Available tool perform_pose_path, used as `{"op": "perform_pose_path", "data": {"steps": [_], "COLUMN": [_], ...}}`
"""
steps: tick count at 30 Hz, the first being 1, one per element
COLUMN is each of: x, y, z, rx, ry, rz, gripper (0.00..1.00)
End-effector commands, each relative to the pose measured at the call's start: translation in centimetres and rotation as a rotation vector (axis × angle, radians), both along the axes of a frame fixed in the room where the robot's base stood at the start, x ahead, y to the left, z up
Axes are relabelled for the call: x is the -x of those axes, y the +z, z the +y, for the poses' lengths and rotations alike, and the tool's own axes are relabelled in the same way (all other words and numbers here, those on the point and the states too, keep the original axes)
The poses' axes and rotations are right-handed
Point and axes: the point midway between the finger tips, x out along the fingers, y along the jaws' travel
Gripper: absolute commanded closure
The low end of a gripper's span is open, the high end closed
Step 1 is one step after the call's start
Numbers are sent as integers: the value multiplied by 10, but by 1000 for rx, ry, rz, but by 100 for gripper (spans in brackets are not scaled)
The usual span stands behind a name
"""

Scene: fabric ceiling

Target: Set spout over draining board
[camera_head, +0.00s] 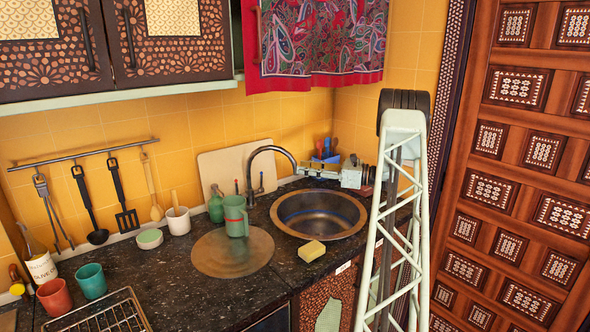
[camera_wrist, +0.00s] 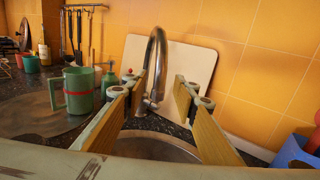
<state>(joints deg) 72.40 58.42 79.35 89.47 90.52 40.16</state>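The metal tap's curved spout (camera_head: 273,150) rises from behind the sink and arches over the left part of the round sink bowl (camera_head: 318,212). The draining board (camera_head: 230,262) is the round flat disc left of the sink, with a green jug (camera_head: 236,217) standing on it. My gripper (camera_head: 318,170) is right of the spout, above the sink's back edge. In the wrist view my gripper (camera_wrist: 158,88) is open, with a wood-padded finger on each side. The spout (camera_wrist: 153,62) shows in the gap between them; contact cannot be told. The draining board (camera_wrist: 40,120) lies to the left.
A yellow sponge (camera_head: 312,251) lies in front of the sink. A green soap bottle (camera_head: 216,206) stands near the tap base, and a pale board (camera_head: 225,168) leans on the wall behind. A blue holder (camera_wrist: 295,150) is at the right. Cups (camera_head: 91,281) stand far left.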

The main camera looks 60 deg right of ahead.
Motion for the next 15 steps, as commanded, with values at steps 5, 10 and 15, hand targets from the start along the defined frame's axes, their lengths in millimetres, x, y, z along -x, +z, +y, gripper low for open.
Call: {"op": "perform_pose_path", "data": {"steps": [5, 10, 15], "x": [-22, -35, -43], "y": [-1, -1, -1], "z": [8, 12, 14], "rx": [0, 0, 0], "ry": [1, 0, 1], "rz": [1, 0, 0], "gripper": [74, 74, 74]}}
